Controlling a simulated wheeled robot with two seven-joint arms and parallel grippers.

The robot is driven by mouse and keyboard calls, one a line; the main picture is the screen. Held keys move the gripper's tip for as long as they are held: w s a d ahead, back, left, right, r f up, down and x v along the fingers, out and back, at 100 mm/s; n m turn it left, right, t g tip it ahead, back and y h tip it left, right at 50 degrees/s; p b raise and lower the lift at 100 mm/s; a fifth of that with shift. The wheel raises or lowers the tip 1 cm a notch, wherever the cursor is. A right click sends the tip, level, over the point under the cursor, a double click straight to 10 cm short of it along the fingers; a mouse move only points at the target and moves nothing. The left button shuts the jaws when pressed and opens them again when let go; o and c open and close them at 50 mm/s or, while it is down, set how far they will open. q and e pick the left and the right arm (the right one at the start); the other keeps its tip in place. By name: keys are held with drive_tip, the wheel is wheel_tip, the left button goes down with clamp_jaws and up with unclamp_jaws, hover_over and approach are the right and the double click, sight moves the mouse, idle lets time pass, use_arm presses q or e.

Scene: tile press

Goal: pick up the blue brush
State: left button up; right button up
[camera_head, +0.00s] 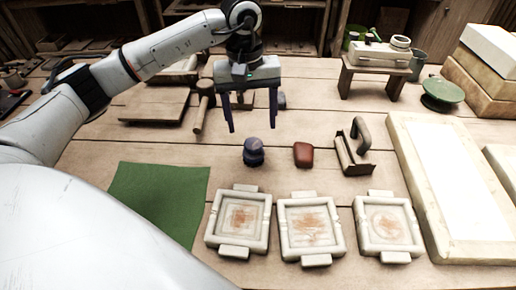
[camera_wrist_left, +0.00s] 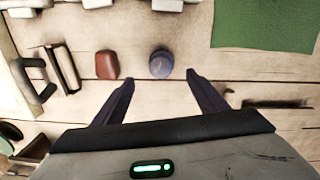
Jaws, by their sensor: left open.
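The blue brush (camera_head: 253,152) stands on the wooden table, a small rounded dark-blue piece behind the left press frame. In the left wrist view the blue brush (camera_wrist_left: 161,63) shows just beyond the fingertips, roughly centred between them. My left gripper (camera_head: 252,128) is open and empty, its fingers pointing down; in the head view they appear just behind the brush. The wrist view also shows the open fingers (camera_wrist_left: 160,79), apart from the brush. My right gripper is in neither view.
A red-brown block (camera_head: 303,154) lies right of the brush, and a handled tool (camera_head: 354,150) farther right. Pale press frames (camera_head: 263,222) line the front. A green mat (camera_head: 156,198) lies front left. A wooden mallet (camera_head: 202,108) lies behind left.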

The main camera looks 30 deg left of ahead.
sight(252, 143)
use_arm(q)
wheel_tip(252, 143, down, 9)
drive_tip(key=shift+d+r, duration=0.1)
drive_tip(key=shift+d, duration=0.05)
idle(0.4)
drive_tip(key=c, duration=1.2)
wheel_tip(252, 143, up, 10)
